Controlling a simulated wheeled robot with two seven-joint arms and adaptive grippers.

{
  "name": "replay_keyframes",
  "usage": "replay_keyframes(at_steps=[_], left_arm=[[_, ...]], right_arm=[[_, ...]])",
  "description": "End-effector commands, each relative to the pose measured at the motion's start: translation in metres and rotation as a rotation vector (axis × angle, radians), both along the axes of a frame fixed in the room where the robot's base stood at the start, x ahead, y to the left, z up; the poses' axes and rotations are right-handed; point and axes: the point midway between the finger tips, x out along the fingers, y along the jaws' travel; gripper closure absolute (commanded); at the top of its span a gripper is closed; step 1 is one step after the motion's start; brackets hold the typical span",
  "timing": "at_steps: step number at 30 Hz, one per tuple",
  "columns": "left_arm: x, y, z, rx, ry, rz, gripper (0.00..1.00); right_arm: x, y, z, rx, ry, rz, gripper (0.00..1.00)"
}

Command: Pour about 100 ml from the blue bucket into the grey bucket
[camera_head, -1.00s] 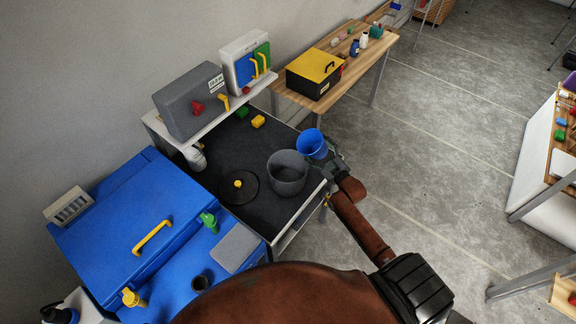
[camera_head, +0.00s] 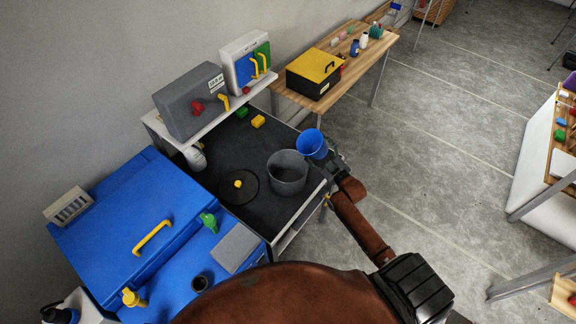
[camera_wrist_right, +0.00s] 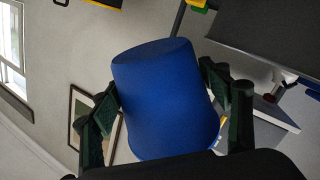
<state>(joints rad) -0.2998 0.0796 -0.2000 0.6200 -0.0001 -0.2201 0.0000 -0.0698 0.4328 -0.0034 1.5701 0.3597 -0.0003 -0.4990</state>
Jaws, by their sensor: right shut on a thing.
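The blue bucket (camera_head: 311,146) is held up beside the upper right of the grey bucket's rim, tilted toward the grey bucket. My right gripper (camera_head: 331,158) is shut on it; the right wrist view shows the blue bucket (camera_wrist_right: 165,98) between the two dark fingers. The grey bucket (camera_head: 287,174) stands upright and open on the dark bench top. Its inside looks dark, and I cannot tell how much liquid is in it. No stream of water is visible. The blue bucket's contents cannot be made out. My left gripper is not in view.
A round black lid with a yellow knob (camera_head: 238,185) lies left of the grey bucket on the dark bench top (camera_head: 238,140). Green (camera_head: 242,111) and yellow blocks (camera_head: 258,122) lie behind. A shelf with grey (camera_head: 190,100) and white boxes stands at the back. A blue chest (camera_head: 125,225) is at left.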

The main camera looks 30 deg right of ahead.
Motion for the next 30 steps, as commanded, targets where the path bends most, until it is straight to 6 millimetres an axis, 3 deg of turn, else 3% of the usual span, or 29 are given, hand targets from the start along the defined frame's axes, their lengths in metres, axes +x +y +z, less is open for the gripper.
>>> replay_keyframes(at_steps=[7,18,30], left_arm=[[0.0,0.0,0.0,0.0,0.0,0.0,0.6],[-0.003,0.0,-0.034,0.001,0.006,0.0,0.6],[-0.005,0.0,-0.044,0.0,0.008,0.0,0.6]], right_arm=[[0.0,-0.006,0.002,0.063,-0.011,0.0,0.63],[-0.003,-0.027,-0.028,0.409,-0.058,-0.003,0.63],[-0.003,-0.034,-0.033,0.573,-0.084,-0.005,0.63]])
